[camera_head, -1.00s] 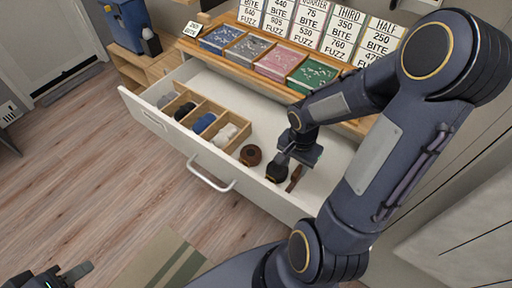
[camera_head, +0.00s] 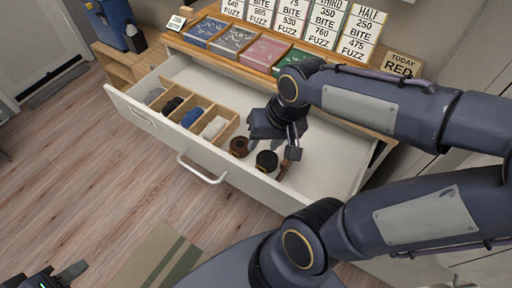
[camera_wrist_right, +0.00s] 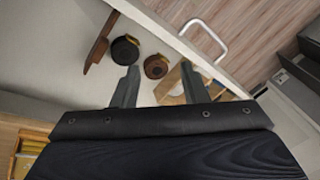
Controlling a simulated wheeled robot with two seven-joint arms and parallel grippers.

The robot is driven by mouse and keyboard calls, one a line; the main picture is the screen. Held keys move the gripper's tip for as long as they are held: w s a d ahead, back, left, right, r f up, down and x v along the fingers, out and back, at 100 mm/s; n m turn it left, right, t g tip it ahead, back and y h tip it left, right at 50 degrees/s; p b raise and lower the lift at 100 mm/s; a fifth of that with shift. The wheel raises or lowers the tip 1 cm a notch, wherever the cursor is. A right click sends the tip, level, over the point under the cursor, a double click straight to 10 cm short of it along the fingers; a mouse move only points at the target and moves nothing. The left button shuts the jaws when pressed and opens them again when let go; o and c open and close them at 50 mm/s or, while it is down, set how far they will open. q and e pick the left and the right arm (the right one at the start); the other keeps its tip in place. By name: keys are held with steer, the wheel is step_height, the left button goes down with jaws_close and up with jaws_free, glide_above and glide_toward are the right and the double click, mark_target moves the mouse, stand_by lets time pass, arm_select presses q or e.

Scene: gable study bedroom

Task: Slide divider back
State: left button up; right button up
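The drawer (camera_head: 330,178) stands open. Its wooden divider (camera_head: 236,123) sits in the left half, with compartments holding rolled grey, dark, blue and white cloth items. Part of the divider also shows in the right wrist view (camera_wrist_right: 172,82), behind one fingertip; contact cannot be told. My right gripper (camera_head: 268,138) is inside or just above the drawer, right of the divider. In the wrist view its fingers (camera_wrist_right: 160,68) are apart, with nothing clamped between them. My left gripper (camera_head: 48,277) is partly cut off at the bottom left, away from the drawer; its opening is unclear.
A brown roll (camera_head: 239,147), a black roll (camera_head: 266,160) and a thin brown item (camera_head: 285,168) lie right of the divider. The drawer handle (camera_head: 203,170) is on the front. Coloured boxes (camera_head: 264,53) and sign cards line the top.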

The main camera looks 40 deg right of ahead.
steer(key=a+r+n, duration=0.1)
steer(key=s+a+r+n+y, duration=0.1)
steer(key=n, duration=0.1)
steer(key=s+a+n+t, duration=0.1)
steer(key=a, duration=0.1)
steer(key=shift+r, duration=0.4)
